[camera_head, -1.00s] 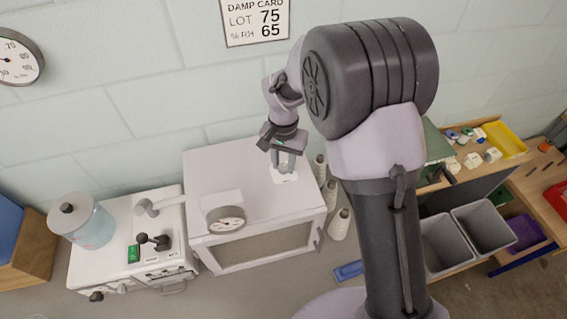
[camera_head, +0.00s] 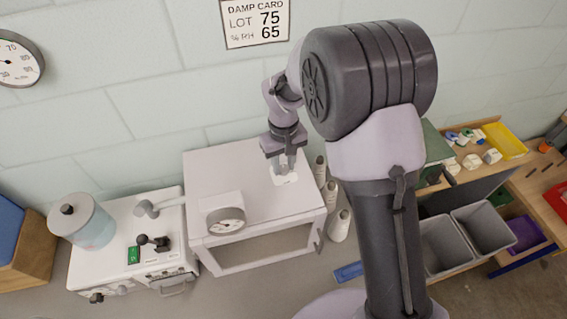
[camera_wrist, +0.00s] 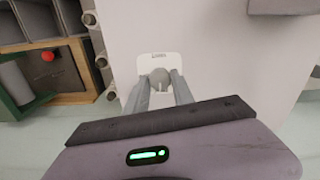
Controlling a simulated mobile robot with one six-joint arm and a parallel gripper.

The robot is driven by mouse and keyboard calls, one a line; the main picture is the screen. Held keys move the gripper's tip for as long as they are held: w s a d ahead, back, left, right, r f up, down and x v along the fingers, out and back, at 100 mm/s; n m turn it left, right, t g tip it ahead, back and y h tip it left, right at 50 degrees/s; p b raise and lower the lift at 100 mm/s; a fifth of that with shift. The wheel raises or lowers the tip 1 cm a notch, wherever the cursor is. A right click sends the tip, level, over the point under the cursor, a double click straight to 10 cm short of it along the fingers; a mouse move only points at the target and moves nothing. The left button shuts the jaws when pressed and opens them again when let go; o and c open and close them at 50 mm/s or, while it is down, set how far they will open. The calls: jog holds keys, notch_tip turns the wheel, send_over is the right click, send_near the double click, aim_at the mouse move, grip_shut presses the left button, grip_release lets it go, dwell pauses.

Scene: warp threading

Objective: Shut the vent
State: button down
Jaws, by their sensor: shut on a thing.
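The vent is a small grey round knob (camera_wrist: 159,77) on a white labelled plate (camera_wrist: 147,64), on top of the white cabinet (camera_head: 235,165). In the head view the plate (camera_head: 284,180) lies near the cabinet top's right side. My gripper (camera_wrist: 161,84) points down at the plate, its two fingers shut on the knob, one on each side. In the head view my gripper (camera_head: 281,165) covers the knob. The plate's label is too small to read surely.
A dial gauge (camera_head: 226,220) stands at the cabinet's front edge. Cones of yarn (camera_head: 340,225) stand close to the cabinet's right side. A white unit with a jar (camera_head: 82,220) is at the left. Grey bins (camera_head: 483,227) are at the right.

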aim_at(284, 168)
jog(key=shift+n, duration=0.3)
dwell(0.4)
jog(key=c, duration=1.1)
grip_release()
notch_tip(284, 168, up, 18)
jog(key=shift+f+p, duration=0.25)
jog(key=shift+p, duration=0.5)
